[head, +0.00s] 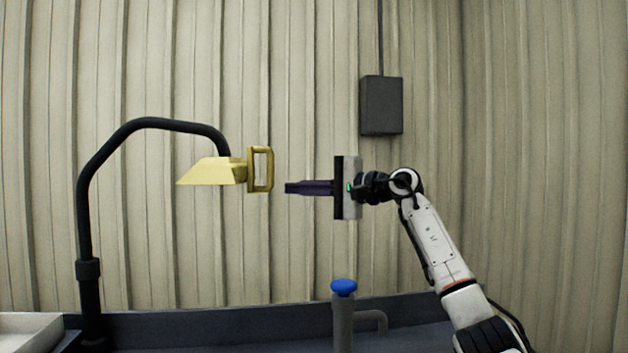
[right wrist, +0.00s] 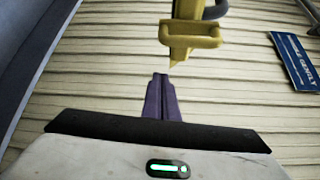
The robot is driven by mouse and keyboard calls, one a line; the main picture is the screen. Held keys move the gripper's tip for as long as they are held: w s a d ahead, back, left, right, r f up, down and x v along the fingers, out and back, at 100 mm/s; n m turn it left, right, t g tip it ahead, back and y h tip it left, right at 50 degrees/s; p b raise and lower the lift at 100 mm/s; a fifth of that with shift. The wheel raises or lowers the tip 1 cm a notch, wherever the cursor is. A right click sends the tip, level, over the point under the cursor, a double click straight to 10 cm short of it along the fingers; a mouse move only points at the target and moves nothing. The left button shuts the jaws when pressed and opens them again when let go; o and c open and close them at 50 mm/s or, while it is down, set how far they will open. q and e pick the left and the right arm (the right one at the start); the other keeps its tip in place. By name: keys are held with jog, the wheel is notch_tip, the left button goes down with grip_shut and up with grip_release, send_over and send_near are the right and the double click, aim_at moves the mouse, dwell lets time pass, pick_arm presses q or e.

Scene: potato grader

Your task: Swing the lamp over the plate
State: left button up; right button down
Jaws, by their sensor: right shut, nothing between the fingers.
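The lamp has a yellow shade (head: 212,171) with a yellow loop handle (head: 261,170) on its right side. It hangs from a black bent arm (head: 150,123) on a post at the left. My right gripper (head: 288,187) is shut and empty, just right of the handle and slightly lower, with a small gap between. In the right wrist view the purple fingers (right wrist: 161,80) point at the handle (right wrist: 190,36) and are apart from it. The plate is not in view. My left gripper is not in view.
A dark bench (head: 220,328) runs along the bottom, with a blue-capped grey pipe (head: 343,315) standing on it. A pale tray (head: 28,330) is at the lower left. A dark box (head: 381,105) hangs on the corrugated wall. A blue sign (right wrist: 296,62) shows in the wrist view.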

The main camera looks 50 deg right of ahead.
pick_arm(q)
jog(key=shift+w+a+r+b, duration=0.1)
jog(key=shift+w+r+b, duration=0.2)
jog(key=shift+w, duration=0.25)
pick_arm(e)
jog(key=a, duration=0.4)
jog(key=shift+w+r, duration=0.2)
jog(key=shift+w, duration=0.05)
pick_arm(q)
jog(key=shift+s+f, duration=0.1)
